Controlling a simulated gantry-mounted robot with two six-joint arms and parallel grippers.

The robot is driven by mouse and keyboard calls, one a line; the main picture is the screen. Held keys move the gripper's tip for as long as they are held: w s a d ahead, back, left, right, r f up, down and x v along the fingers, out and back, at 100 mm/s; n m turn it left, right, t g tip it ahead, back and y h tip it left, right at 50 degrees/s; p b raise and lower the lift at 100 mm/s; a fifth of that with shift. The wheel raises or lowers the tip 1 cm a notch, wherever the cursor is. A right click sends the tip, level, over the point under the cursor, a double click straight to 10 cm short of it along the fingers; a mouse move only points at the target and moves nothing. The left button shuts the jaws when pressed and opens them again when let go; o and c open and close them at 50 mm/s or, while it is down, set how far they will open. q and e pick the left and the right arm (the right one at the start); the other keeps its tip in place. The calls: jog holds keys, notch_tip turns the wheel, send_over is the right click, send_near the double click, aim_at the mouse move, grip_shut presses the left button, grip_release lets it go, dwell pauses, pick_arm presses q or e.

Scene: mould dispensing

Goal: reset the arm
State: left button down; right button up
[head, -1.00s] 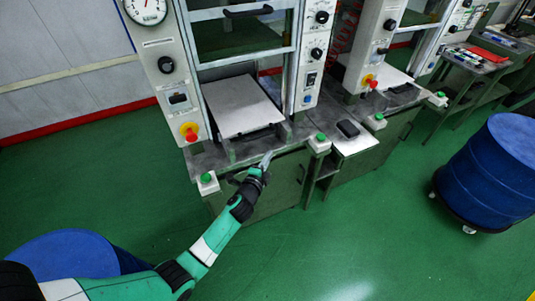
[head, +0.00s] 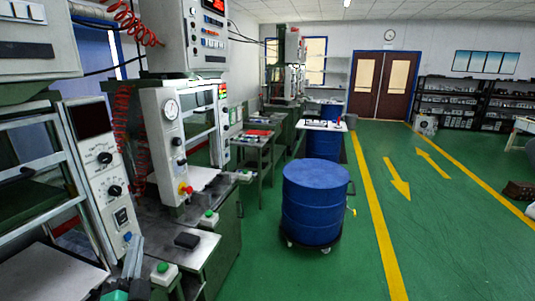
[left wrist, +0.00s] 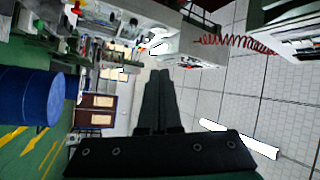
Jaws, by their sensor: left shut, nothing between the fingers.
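My left gripper (head: 132,258) shows at the lower left of the head view, in front of the near machine's bench. In the left wrist view its two dark fingers (left wrist: 158,100) lie together, shut, with nothing between them. The wrist view is turned on its side. My right gripper is in neither view.
Machines with green buttons (head: 162,267) and a red stop knob (head: 186,189) line the left side. A black box (head: 187,241) lies on the bench. A blue drum (head: 315,203) on a wheeled base stands mid-floor.

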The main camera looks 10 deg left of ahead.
pick_arm(q)
jog(key=s+d+r+n+t+h, duration=0.1)
jog(key=s+d+r+n+t, duration=0.15)
jog(key=r, duration=0.45)
jog(key=s+d+r+n+t, duration=0.1)
jog(key=d+r, duration=0.3)
jog(key=r, duration=0.4)
jog(key=s+d+r+n+t+h, duration=0.2)
jog(key=s+d+r+h, duration=0.3)
jog(key=s+r, duration=0.3)
jog(key=s+d+r+n+t+h, duration=0.1)
jog(key=s+d+r+t+h, duration=0.3)
jog(key=s+r, duration=0.4)
notch_tip(320, 180, up, 34)
jog(key=w+d+g+p, duration=0.1)
jog(key=p, duration=3.3)
jog(key=shift+w+f+n+g+h+p, duration=0.15)
jog(key=shift+w+n+g+h+p, duration=0.15)
jog(key=shift+n+g+h, duration=0.1)
jog(key=shift+f, duration=0.1)
